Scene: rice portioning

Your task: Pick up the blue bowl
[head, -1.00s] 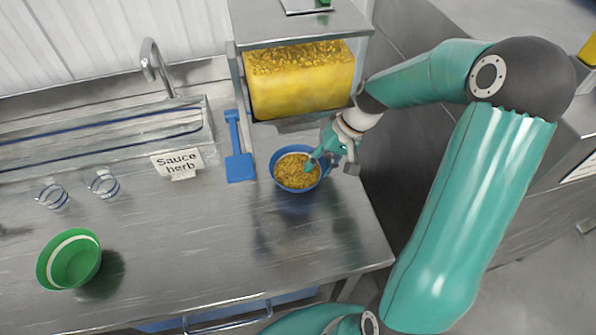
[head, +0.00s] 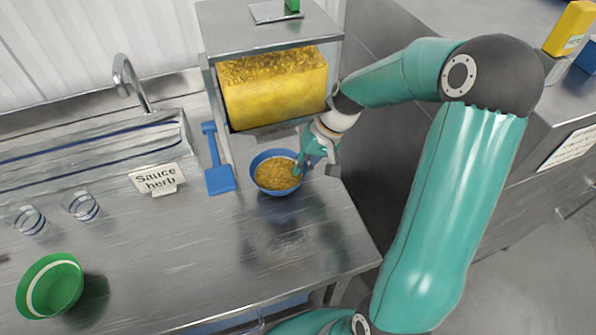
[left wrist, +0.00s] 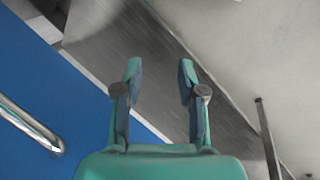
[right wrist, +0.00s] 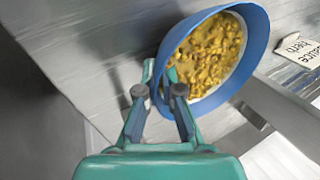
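The blue bowl (head: 257,183) holds yellow-brown grains and is in front of the yellow-filled dispenser in the head view. My right gripper (head: 303,168) is at the bowl's right side. In the right wrist view, the fingers of my right gripper (right wrist: 160,76) are close together with the rim of the blue bowl (right wrist: 258,40) between them. I cannot tell whether the bowl's base touches the counter. My left gripper (left wrist: 160,68) is open and empty in the left wrist view, with its fingers apart. It is hidden in the head view.
The dispenser (head: 275,90) stands close behind the bowl. A blue spatula (head: 220,180) lies to the bowl's left, then a "Sauce herb" sign (head: 157,180). The metal counter (head: 200,260) is clear in front.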

